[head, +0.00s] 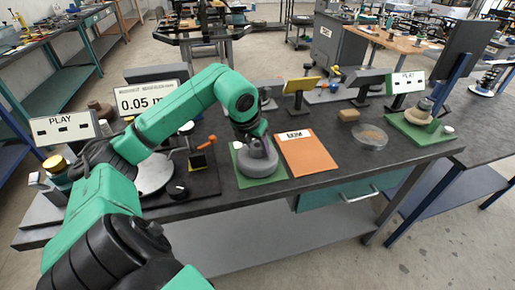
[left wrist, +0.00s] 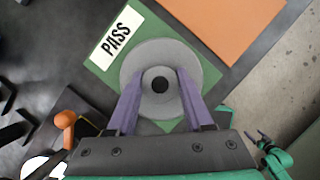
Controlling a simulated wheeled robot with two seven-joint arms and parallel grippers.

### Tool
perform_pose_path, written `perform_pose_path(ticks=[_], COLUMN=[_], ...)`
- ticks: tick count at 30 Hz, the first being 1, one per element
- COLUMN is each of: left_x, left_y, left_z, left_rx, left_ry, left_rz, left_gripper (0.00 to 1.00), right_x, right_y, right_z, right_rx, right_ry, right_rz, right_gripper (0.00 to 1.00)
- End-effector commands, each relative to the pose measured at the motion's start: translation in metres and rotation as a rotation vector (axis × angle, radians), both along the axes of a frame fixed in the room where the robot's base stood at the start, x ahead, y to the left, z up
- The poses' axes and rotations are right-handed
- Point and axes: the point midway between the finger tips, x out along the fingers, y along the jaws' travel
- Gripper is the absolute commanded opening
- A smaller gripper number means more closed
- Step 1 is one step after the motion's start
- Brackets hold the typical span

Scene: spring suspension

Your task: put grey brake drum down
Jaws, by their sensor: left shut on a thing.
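The grey brake drum (head: 262,168) is a round stepped disc with a dark centre hole. It is over the green PASS mat (head: 245,182), resting on it or very close above it; I cannot tell which. In the left wrist view, the drum (left wrist: 138,62) covers the mat's middle, with the PASS label (left wrist: 116,37) clear beside it. My left gripper (head: 256,139) comes from above, its two purple fingers (left wrist: 158,88) shut on the drum's raised hub. A small green and dark arm part, perhaps my right gripper (left wrist: 264,142), shows at the lower right edge.
An orange mat labelled LBM (head: 308,158) lies right of the green mat. Beyond it are a clear round dish (head: 369,137) and a tan block (head: 348,115). A small black stand with an orange handle (head: 199,157) is close on the left.

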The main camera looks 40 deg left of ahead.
Motion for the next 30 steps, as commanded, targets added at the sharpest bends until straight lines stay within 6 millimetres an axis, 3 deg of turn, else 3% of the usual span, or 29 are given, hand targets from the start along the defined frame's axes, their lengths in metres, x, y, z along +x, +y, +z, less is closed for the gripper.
perform_pose_path(ticks=[8,9,11,23,26,30], left_x=[0.001,0.0,0.0,-0.002,-0.009,-0.024], left_y=[0.0,0.0,0.0,0.0,-0.001,-0.003], left_z=[-0.004,-0.005,-0.005,0.003,0.02,0.058], left_rx=[0.0,0.0,0.0,0.001,0.003,0.005], left_ry=[-0.005,-0.001,-0.001,-0.004,-0.006,-0.007], left_rz=[0.0,0.0,0.0,0.0,0.0,0.0], left_gripper=[0.0,0.59,0.81,0.81,0.81,0.81], right_x=[-0.01,-0.01,-0.01,-0.011,-0.011,-0.01], right_y=[0.0,0.0,0.0,-0.001,0.0,0.0], right_z=[-0.002,-0.002,-0.002,-0.003,-0.006,-0.007], right_rx=[-0.001,-0.001,-0.002,-0.002,-0.002,-0.002], right_ry=[0.016,0.016,0.017,0.018,0.018,0.018], right_rz=[0.0,0.0,0.0,0.0,0.0,0.0], right_gripper=[0.92,0.92,0.92,0.92,0.92,0.92])
